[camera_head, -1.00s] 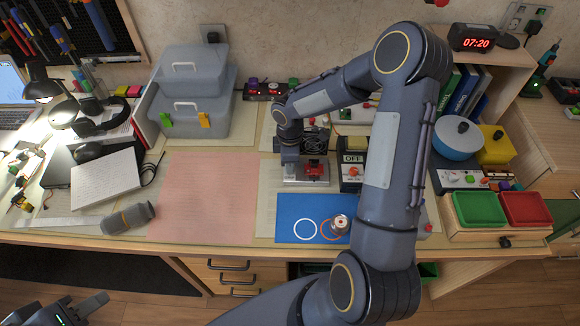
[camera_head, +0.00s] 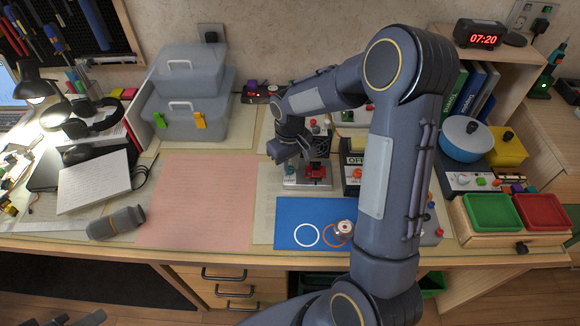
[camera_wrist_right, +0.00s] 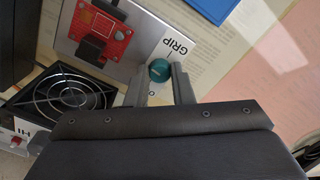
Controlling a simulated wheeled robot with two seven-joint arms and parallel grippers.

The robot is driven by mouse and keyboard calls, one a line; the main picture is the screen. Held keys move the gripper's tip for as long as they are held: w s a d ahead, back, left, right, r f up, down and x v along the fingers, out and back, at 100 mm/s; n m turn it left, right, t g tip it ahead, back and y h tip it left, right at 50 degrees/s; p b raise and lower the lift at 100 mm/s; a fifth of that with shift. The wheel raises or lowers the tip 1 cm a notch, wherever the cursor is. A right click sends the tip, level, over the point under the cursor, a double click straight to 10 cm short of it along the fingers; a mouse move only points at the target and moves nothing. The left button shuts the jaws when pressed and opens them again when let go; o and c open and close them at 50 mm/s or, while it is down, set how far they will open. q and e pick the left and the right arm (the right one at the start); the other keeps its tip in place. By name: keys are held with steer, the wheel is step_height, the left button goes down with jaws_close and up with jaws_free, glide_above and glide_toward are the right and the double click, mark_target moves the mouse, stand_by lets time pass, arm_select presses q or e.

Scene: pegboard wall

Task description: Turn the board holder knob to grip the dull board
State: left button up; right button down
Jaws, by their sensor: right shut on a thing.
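The board holder is a pale metal plate (camera_wrist_right: 133,58) marked GRIP, with a teal knob (camera_wrist_right: 160,70) at that mark. A red board (camera_wrist_right: 102,36) with black parts sits on it; the same red board shows in the head view (camera_head: 316,170). My right gripper (camera_wrist_right: 158,80) has a finger on either side of the knob and is shut on it. In the head view my right gripper (camera_head: 291,160) is at the left side of the holder, and the knob is mostly hidden there. Only a scrap of my left gripper (camera_head: 88,319) shows at the bottom left edge.
A black fan (camera_wrist_right: 70,98) lies close beside the holder. A box marked OFF (camera_head: 353,165) stands to its right. A blue mat (camera_head: 300,208) with a small can (camera_head: 345,229) lies in front. The pink mat (camera_head: 195,200) to the left is clear.

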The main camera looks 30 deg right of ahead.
steer(key=m, duration=0.3)
steer(key=shift+m+b, duration=0.4)
steer(key=m, duration=0.3)
steer(key=shift+m, duration=0.3)
steer(key=m, duration=0.3)
steer(key=shift+m, duration=0.3)
steer(key=shift+m+p, duration=0.7)
steer(key=shift+m, duration=1.6)
steer(key=c, duration=1.3)
jaws_free()
steer(key=shift+o, duration=0.2)
